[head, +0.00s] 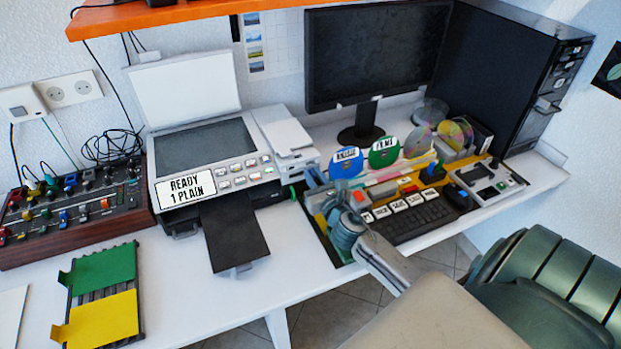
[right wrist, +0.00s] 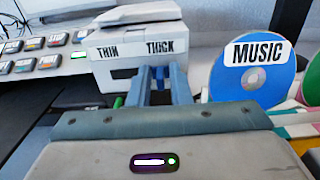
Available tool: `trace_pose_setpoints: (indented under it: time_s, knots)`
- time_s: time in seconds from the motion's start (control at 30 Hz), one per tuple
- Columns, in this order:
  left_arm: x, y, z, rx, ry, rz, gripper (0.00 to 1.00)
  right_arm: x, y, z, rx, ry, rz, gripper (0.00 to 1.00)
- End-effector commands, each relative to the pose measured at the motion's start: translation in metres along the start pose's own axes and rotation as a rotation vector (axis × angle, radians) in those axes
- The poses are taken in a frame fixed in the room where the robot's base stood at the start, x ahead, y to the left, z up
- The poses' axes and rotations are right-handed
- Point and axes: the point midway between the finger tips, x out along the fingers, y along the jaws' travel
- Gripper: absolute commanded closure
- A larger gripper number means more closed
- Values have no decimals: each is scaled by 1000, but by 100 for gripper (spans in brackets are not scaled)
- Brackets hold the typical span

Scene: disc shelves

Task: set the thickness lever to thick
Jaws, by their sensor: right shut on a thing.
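The printer (head: 204,150) stands on the desk with its lid up, and its display sign (head: 186,188) reads READY 1 PLAIN. At its right side is a white feeder unit (head: 284,138), which also shows in the right wrist view (right wrist: 118,66) with the labels THIN (right wrist: 108,52) and THICK (right wrist: 160,47). My right gripper (head: 310,178) is at the front of this unit. In the right wrist view its blue fingers (right wrist: 155,72) are shut on the thickness lever, just below and between the two labels. The fingers hide the lever, so its setting cannot be told. My left gripper is not in view.
A blue MUSIC disc (right wrist: 257,72) stands close to the right of my right gripper. A green disc (head: 384,151), a keyboard (head: 412,220) and a monitor (head: 378,55) are further right. A dark paper tray (head: 235,230) juts from the printer. A mixer (head: 75,205) is at left.

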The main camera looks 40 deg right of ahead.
Motion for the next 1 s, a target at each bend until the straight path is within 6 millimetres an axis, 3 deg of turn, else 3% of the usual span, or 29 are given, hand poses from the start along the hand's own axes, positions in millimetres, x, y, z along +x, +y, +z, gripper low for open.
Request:
trace_pose_setpoints:
  time_s: [0.07,0.1,0.17,0.67,0.8,1.0]
  knots:
    - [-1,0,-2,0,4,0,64,1,-1,1,-4,-1,-4,100]
    - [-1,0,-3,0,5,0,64,1,-1,1,-4,-1,-5,80]
    - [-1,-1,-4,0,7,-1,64,1,-1,1,-4,-1,-4,71]
    - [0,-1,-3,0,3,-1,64,-2,0,0,-2,0,-2,71]
    - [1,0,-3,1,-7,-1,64,-16,-1,-2,-3,1,-2,71]
    - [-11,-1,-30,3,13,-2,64,-55,0,-2,-5,2,-1,71]
